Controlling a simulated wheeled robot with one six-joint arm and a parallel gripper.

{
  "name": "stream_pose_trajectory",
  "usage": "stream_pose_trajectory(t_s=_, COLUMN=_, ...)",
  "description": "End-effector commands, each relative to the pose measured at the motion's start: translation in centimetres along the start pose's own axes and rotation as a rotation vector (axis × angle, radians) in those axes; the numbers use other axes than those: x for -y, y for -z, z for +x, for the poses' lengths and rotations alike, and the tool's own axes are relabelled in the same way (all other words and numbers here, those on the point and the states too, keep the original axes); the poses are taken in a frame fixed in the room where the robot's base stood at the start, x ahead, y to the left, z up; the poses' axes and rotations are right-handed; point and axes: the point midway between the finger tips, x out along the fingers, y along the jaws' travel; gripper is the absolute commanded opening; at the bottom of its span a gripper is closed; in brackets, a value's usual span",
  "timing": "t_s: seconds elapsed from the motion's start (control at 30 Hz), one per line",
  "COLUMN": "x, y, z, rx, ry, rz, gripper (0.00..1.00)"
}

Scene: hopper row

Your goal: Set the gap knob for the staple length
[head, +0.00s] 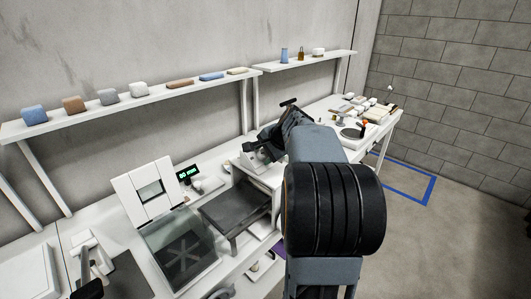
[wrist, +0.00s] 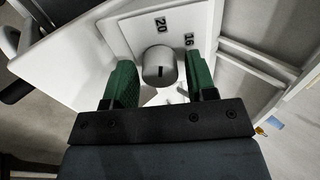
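The gap knob (wrist: 158,66) is a grey round knob with a short dark mark on its face. It stands on a white panel (wrist: 135,35) with the labels 20 and 16 beside it, in the wrist view. My gripper (wrist: 162,75) has its green fingers on either side of the knob. A gap shows between the right finger and the knob; the left finger is close to it, and contact there is unclear. Other dial labels are hidden or out of view. A small display (head: 188,173) with green digits and mm stands on the bench in the head view.
A white-framed machine with a clear panel (head: 181,249) and a dark grey platform (head: 236,214) stand left of my arm. A wall shelf (head: 165,97) with several blocks runs behind. Small items crowd the bench's far end. Open floor (head: 440,230) lies at right.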

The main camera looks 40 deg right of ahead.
Motion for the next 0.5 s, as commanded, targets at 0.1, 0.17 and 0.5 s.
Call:
stream_pose_trajectory(t_s=0.1, x=0.0, y=0.01, z=-0.02, rx=0.0, ry=0.0, rz=0.0, gripper=0.4)
stream_pose_trajectory(t_s=0.17, x=0.0, y=0.01, z=-0.02, rx=0.0, ry=0.0, rz=0.0, gripper=0.34)
stream_pose_trajectory(t_s=0.5, x=0.01, y=0.02, z=-0.05, rx=0.0, ry=0.0, rz=0.003, gripper=0.12)
